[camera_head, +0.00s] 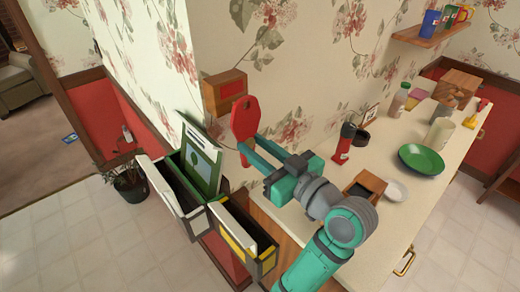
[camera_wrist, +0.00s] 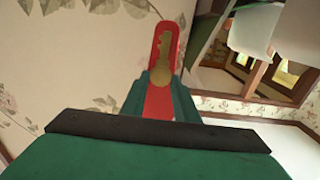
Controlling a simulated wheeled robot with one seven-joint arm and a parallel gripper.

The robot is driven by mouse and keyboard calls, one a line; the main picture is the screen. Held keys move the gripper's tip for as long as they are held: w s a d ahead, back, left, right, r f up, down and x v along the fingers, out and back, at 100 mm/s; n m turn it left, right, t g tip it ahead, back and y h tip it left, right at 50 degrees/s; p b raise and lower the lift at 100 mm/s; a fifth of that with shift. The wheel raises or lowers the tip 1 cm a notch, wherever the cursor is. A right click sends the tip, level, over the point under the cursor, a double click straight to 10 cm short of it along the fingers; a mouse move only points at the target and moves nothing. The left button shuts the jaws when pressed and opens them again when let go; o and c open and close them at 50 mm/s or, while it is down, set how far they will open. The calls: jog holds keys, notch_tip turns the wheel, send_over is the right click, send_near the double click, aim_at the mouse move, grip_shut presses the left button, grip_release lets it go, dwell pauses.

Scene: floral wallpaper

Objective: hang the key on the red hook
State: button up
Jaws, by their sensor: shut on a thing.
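The key (camera_head: 245,120) shows as a flat red piece with a rounded head and a narrow lower end. In the wrist view, a gold key shape (camera_wrist: 162,55) shows against a long red piece (camera_wrist: 160,103). My gripper (camera_head: 244,152) is shut on it with teal fingers, and its head points up beside the wall. I cannot tell whether key and block touch.
A mug shelf (camera_head: 425,37) is at upper right.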

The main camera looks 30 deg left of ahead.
aim_at(250, 146)
jog(key=shift+x, duration=0.95)
jog(key=shift+w+a+f, duration=0.15)
jog(key=shift+a+f, duration=0.3)
jog(key=shift+f, duration=0.05)
jog(key=shift+w, duration=0.1)
jog(key=o, duration=1.1)
jog(key=shift+d, duration=0.1)
jog(key=v, duration=1)
jog(key=shift+d, duration=0.25)
